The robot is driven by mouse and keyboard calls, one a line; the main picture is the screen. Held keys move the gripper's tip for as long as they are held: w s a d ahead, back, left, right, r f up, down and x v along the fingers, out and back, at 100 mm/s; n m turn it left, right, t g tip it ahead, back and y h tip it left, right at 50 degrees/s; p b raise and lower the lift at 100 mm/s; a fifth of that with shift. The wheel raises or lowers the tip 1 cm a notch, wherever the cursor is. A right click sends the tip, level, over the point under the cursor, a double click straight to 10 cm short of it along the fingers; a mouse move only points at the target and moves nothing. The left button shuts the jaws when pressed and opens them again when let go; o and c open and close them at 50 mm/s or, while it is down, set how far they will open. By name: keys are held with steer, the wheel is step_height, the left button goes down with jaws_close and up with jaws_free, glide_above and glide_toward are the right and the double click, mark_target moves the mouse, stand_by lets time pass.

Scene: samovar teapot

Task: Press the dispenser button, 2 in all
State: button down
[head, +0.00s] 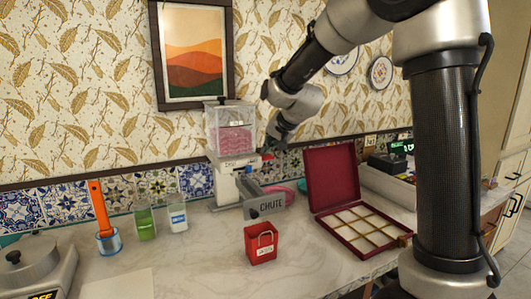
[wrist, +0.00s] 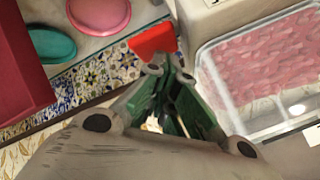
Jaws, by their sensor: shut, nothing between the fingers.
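The dispenser (head: 232,150) stands on the counter against the wall, with a clear bin of pink pieces (head: 234,128) on top; the bin also shows at the right of the wrist view (wrist: 265,70). A red part (wrist: 153,40), which looks like the dispenser's button, sits just beyond my fingertips in the wrist view. It shows as a small red patch (head: 267,156) in the head view. My gripper (head: 272,146) is shut and empty, beside the dispenser's right side. Whether the fingertips touch the red part I cannot tell.
A grey chute (head: 265,204) sticks out in front, with a small red bag (head: 260,243) below its end. An open dark red box (head: 365,228) with compartments lies to the right. Two cups (head: 145,221) (head: 177,215) and an orange-handled tool (head: 100,208) stand left.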

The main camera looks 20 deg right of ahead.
mark_target(268, 155)
steer(key=shift+f, duration=0.4)
steer(key=shift+r, duration=0.15)
stand_by(0.4)
steer(key=shift+r, duration=1.6)
steer(key=shift+r, duration=0.1)
steer(key=shift+r, duration=2.4)
